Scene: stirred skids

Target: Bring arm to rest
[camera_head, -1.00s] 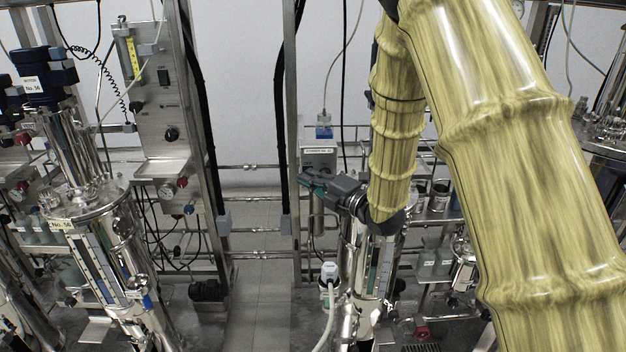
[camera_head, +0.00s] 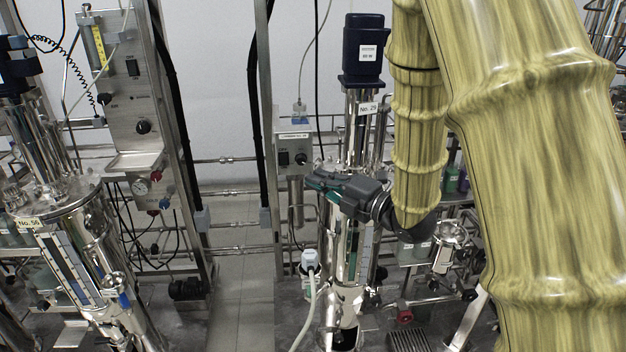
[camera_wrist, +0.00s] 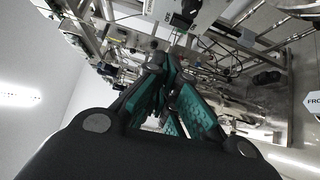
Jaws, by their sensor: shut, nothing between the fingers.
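My gripper (camera_head: 312,182) is in the middle of the head view, at the end of my yellow-sleeved arm, pointing left. It is in front of the stirred vessel (camera_head: 345,235) labelled No. 29 and covers part of its upper body. I cannot tell how close the gripper is to the vessel. In the wrist view my gripper (camera_wrist: 165,105) shows its green-padded fingers drawn together with nothing held between them.
Another vessel (camera_head: 75,240), labelled No. 56, stands on the left. A steel control panel (camera_head: 135,85) hangs on a frame near it. A control box (camera_head: 293,150) is behind my gripper. A tiled aisle (camera_head: 240,280) runs clear between the skids.

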